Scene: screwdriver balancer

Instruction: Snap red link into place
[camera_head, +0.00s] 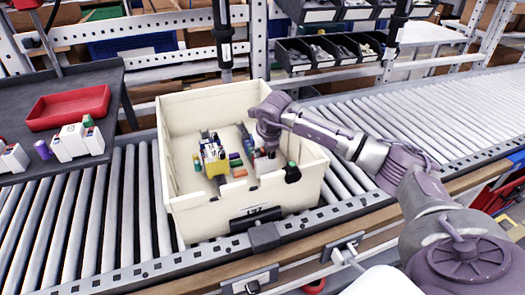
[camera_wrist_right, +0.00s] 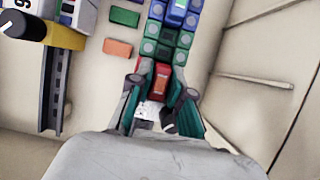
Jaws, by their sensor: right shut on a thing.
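The red link (camera_wrist_right: 160,77) is between the two fingers of my right gripper (camera_wrist_right: 155,92) in the right wrist view, and the gripper is shut on it. The far end of the red link meets a row of green links (camera_wrist_right: 167,38) and blue links (camera_wrist_right: 180,10). I cannot tell whether it is fully seated against them. In the head view my right gripper (camera_head: 266,154) reaches down inside the cream bin (camera_head: 190,205), near its right wall, and the red link is hard to make out. My left gripper is not in view.
A loose orange link (camera_wrist_right: 117,48) and a loose green link (camera_wrist_right: 125,17) lie on the bin floor beside the row. A yellow and grey device (camera_head: 214,157) stands in the bin to the left.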

